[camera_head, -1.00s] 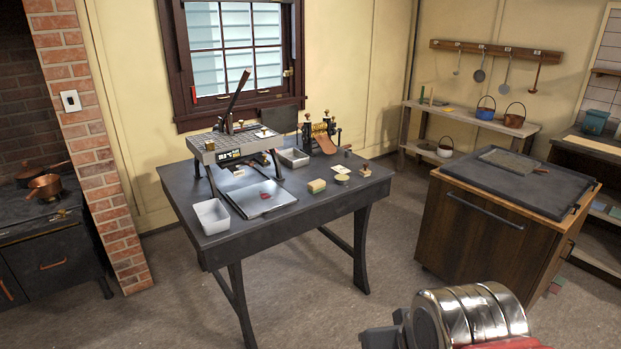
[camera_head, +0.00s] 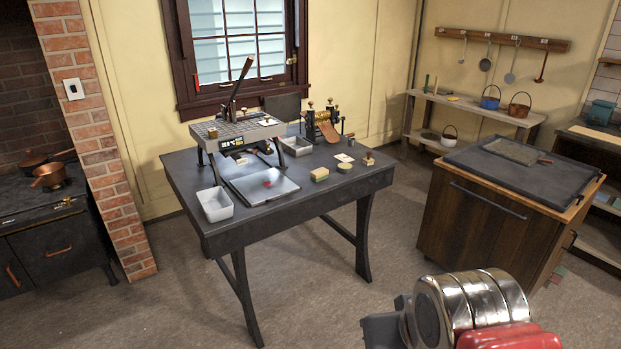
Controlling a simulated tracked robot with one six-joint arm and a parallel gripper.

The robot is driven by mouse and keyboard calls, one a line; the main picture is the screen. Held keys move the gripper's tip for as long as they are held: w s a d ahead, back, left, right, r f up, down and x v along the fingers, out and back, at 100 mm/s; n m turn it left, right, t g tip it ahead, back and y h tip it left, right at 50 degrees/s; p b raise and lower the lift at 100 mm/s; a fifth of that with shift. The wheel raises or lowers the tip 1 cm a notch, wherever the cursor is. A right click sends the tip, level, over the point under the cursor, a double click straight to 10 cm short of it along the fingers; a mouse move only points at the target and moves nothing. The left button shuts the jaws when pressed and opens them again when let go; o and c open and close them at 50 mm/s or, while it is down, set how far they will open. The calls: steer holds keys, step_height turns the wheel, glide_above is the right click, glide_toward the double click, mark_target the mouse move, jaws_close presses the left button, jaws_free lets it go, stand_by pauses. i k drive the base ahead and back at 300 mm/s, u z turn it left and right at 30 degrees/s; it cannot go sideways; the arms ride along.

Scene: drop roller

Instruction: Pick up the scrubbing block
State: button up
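The scrubbing block appears to be the small yellowish block (camera_head: 320,174) on the dark worktable (camera_head: 225,237), near the table's right front edge. It lies flat, with a small round tin (camera_head: 344,168) just right of it. My gripper (camera_head: 381,327) shows only in part at the lower right, as a dark grey piece beside the shiny metal and red parts of my arm. It is well in front of the table and apart from the block. Its fingertips cannot be made out, so its opening is unclear.
On the table, a white tray (camera_head: 215,205), a flat metal plate (camera_head: 262,186) and a lever press (camera_head: 237,131) stand left of the block. A small knobbed object (camera_head: 368,158) is to its right. A wooden cabinet (camera_head: 480,221) stands right. Floor between is clear.

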mark_target(317, 176)
steer(key=z, duration=0.15)
steer(key=k, duration=0.45)
steer(key=z, duration=0.55)
steer(key=k, duration=0.85)
steer(key=z, duration=0.3)
steer(key=i, duration=1.65)
steer(key=u, duration=0.2)
steer(key=i, duration=0.9)
steer(key=u, duration=0.45)
steer(key=i, duration=0.9)
steer(key=u, duration=0.45)
